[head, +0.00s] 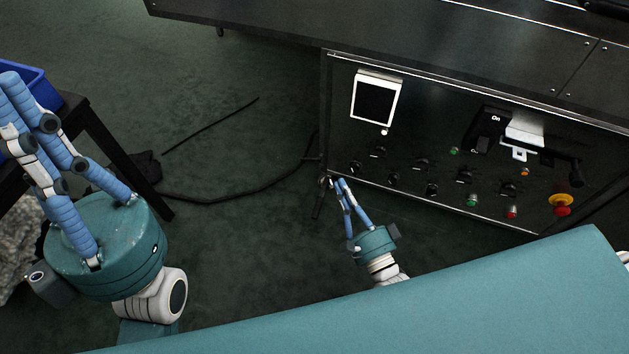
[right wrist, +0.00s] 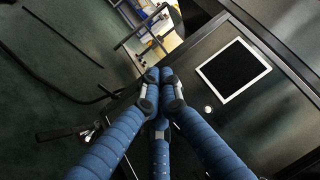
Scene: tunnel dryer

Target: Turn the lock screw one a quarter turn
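I cannot tell for sure which part is lock screw one. A small dark bar (head: 318,207) with a bright end sits at the lower left corner of the black control panel (head: 440,120). My right gripper (head: 338,181) is just beside that corner, its blue fingers pointing up to it. In the right wrist view its fingers (right wrist: 159,82) are drawn together, and nothing shows held between them. A dark bar with a bright end (right wrist: 87,132) lies left of the fingers there. My left gripper (head: 10,95) is far left, its fingertips partly cut by the frame edge.
The panel carries a white-framed screen (head: 376,99), several dark knobs, a green button (head: 472,200), a red button (head: 511,212) and a yellow-and-red stop button (head: 561,203). A black cable (head: 240,193) lies on the dark green floor. A table with a blue bin (head: 38,87) stands left.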

